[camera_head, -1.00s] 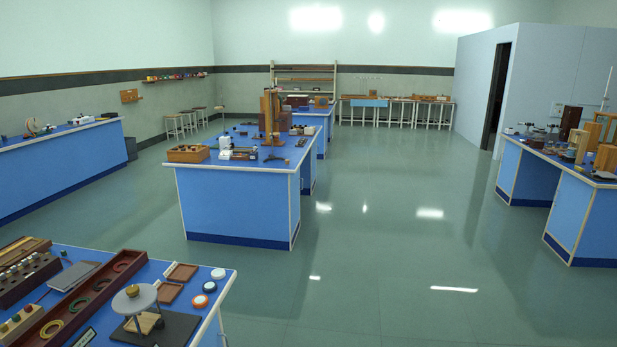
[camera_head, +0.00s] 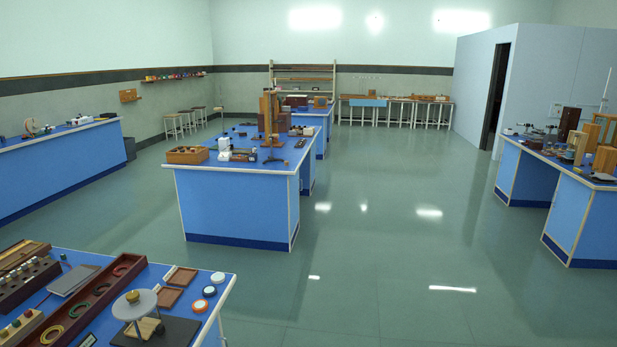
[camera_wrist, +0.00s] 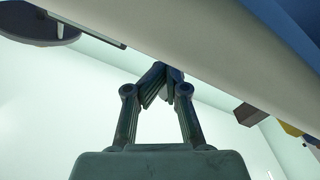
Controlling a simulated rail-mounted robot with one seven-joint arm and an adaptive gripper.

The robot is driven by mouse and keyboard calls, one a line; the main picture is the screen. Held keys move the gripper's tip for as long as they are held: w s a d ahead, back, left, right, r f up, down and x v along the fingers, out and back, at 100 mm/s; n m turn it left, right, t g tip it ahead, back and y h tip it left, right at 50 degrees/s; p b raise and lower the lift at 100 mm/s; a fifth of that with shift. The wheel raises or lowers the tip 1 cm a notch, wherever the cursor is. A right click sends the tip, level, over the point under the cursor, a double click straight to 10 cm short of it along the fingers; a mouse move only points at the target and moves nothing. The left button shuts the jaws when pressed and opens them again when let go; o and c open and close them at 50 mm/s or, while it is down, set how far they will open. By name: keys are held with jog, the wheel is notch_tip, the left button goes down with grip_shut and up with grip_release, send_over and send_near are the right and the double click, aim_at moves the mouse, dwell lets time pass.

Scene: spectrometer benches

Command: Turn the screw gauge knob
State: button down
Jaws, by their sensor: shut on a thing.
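My gripper (camera_wrist: 162,80) shows in the wrist view with its two fingers brought together at the tips. It is shut on a small dark part at the fingertips, seemingly the screw gauge knob (camera_wrist: 172,70). The fingers hide most of that part, so its shape and any turning cannot be made out. The rest of the screw gauge cannot be picked out in the wrist view. In the head view my gripper is not visible, and no screw gauge can be made out for certain among the small bench items.
A pale beam-like edge (camera_wrist: 190,50) crosses the wrist view close to the fingertips. A dark round disc (camera_wrist: 38,25) is at upper left. In the head view, a cluttered blue bench (camera_head: 215,292) is at lower left; a central bench (camera_head: 235,205) stands beyond. The floor between benches is clear.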

jog(key=shift+s+r, duration=0.2)
jog(key=shift+r, duration=0.15)
jog(key=shift+s+d, duration=0.15)
jog(key=d, duration=0.3)
jog(key=shift+s+d, duration=0.35)
jog(key=shift+d, duration=0.05)
jog(key=shift+d+f, duration=0.25)
jog(key=shift+d, duration=0.7)
